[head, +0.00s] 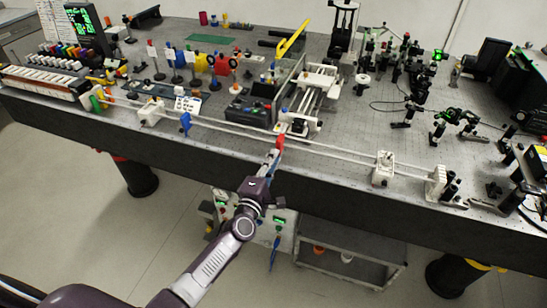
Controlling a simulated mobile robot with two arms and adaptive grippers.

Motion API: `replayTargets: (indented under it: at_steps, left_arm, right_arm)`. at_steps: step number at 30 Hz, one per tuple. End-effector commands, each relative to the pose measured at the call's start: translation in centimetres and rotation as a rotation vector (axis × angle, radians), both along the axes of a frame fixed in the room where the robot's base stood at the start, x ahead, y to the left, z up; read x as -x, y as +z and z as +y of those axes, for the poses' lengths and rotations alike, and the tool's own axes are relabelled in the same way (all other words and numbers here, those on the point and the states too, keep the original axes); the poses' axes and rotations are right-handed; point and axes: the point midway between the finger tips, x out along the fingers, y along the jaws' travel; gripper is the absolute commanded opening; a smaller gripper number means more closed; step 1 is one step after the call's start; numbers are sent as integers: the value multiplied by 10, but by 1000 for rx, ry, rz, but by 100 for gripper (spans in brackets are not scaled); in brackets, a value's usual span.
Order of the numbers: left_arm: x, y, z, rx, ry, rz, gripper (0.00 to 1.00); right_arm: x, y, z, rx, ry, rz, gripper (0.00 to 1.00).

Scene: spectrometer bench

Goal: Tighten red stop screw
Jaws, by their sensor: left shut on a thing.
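The red stop screw (280,142) shows as a small red knob at the front edge of the bench, by the long white rails. My left gripper (274,156) reaches up to it from below, with its fingertips at the red knob. The gripper is shut on the knob, though the fingers are small and partly hide it. The screw's thread and seat are too small to make out. My right gripper is out of the picture.
Long white rails (335,153) run along the bench's front edge. A blue knob (186,123) stands to the left. A white stage assembly (312,95) rises behind the screw. Optics crowd the right side. A grey cart (352,264) stands below the bench.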

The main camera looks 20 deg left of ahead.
Motion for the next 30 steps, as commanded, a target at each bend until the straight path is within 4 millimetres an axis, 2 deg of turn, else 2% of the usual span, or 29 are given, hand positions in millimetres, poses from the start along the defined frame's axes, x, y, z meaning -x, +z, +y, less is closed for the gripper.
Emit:
replayTargets:
  at_steps: [6, 15, 30]
  left_arm:
    - [0, 0, -1, -189, 0, -4, 0]
    - [0, 0, 0, -375, -1, -11, 0]
    - [0, -1, 0, -466, -1, -14, 0]
  right_arm:
    - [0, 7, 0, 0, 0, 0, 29]
    - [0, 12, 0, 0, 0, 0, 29]
    - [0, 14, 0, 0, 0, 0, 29]
